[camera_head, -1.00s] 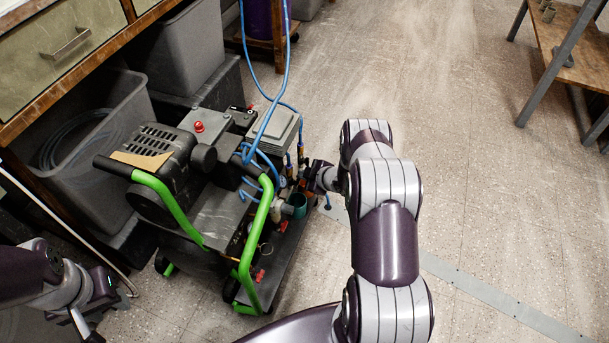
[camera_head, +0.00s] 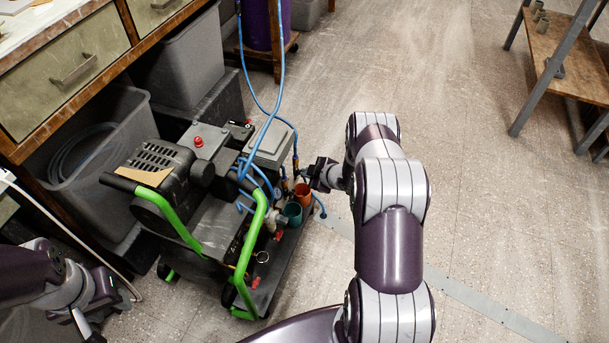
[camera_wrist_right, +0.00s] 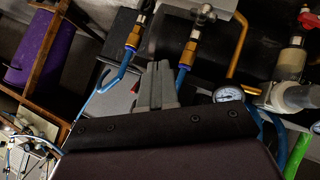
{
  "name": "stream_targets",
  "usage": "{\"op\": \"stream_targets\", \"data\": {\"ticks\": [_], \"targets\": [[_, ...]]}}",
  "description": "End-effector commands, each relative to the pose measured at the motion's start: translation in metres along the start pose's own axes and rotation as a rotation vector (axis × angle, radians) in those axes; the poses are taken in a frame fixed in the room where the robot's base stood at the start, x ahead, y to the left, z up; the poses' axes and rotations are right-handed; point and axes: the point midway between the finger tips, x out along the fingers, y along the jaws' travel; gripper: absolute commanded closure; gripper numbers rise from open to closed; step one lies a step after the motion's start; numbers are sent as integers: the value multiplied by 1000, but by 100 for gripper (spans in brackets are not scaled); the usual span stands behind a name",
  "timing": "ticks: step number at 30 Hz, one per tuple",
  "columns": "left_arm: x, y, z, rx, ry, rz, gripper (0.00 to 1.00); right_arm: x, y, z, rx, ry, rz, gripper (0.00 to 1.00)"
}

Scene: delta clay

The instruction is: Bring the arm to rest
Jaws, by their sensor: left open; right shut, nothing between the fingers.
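My right arm reaches up the middle of the head view. Its gripper (camera_head: 318,174) is beside the compressor cart (camera_head: 210,208), near the blue hoses and the orange and teal cups. In the right wrist view the right gripper's fingers (camera_wrist_right: 160,84) are together with nothing between them. Brass hose fittings (camera_wrist_right: 190,52) and a pressure gauge (camera_wrist_right: 228,94) show near them; I cannot tell whether anything touches. My left gripper (camera_head: 92,318) is at the lower left of the head view, empty and apart from the cart, partly cut off by the frame.
A workbench with drawers (camera_head: 75,78) and grey bins (camera_head: 110,165) line the left side. Blue hoses (camera_head: 281,85) run upward from the cart. A purple cylinder (camera_head: 262,22) stands at the back. A wooden shelf (camera_head: 572,60) is at the far right. The floor between is clear.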

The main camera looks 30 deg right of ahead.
Motion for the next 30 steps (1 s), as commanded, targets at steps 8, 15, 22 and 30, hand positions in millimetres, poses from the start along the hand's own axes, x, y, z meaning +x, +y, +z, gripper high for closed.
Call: {"op": "stream_targets", "data": {"ticks": [8,15,22,30], "targets": [[-25,0,-3,0,-1,0,57,-53,20,2,1,0,0,100],[-25,0,-3,0,-2,0,57,-58,20,4,-1,1,-1,100],[-25,0,-3,0,-2,0,57,-67,-7,46,199,-212,-49,100],[-25,0,-3,0,-2,0,57,-211,-58,-19,799,-867,-98,100]]}}
